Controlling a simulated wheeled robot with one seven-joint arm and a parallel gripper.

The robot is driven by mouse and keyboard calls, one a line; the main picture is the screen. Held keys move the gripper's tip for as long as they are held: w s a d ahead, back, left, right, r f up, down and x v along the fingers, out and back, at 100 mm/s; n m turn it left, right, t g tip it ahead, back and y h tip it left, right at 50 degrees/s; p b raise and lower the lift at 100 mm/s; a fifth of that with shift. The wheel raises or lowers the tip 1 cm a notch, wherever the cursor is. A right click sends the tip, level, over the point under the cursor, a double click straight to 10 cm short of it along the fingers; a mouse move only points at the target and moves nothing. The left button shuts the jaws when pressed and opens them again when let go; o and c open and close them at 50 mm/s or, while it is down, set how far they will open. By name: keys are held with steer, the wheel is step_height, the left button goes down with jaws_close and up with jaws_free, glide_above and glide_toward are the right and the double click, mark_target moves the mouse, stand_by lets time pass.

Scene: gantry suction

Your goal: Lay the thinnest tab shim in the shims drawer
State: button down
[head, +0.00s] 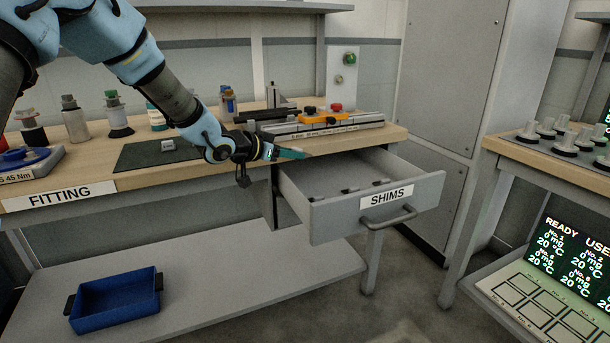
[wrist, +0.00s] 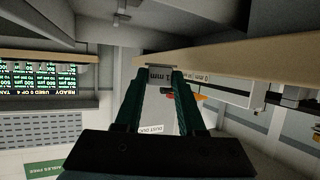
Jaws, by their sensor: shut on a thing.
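My gripper (head: 300,154) has teal fingers and points right, over the bench's front edge, just above the back left of the shims drawer. In the wrist view my gripper (wrist: 160,76) is shut on a small grey tab shim (wrist: 160,73), whose printed "mm" marking appears upside down; its number is not clear. In the head view the shim is too small to make out. The grey shims drawer (head: 340,222) is pulled open below the bench, with a "SHIMS" label on its front. Several small dark pieces lie on its floor.
The fitting bench (head: 65,187) holds a dark green mat (head: 140,155), several bottles and a grey fixture with an orange part (head: 322,118). A blue tray (head: 118,298) sits on the lower shelf. Another bench with a lit display (head: 565,255) stands right, beyond open floor.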

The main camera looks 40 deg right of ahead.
steer(key=shift+f, duration=2.85)
steer(key=shift+f+b, duration=0.35)
steer(key=shift+f, duration=0.15)
steer(key=shift+f, duration=0.1)
steer(key=c, duration=0.5)
jaws_free()
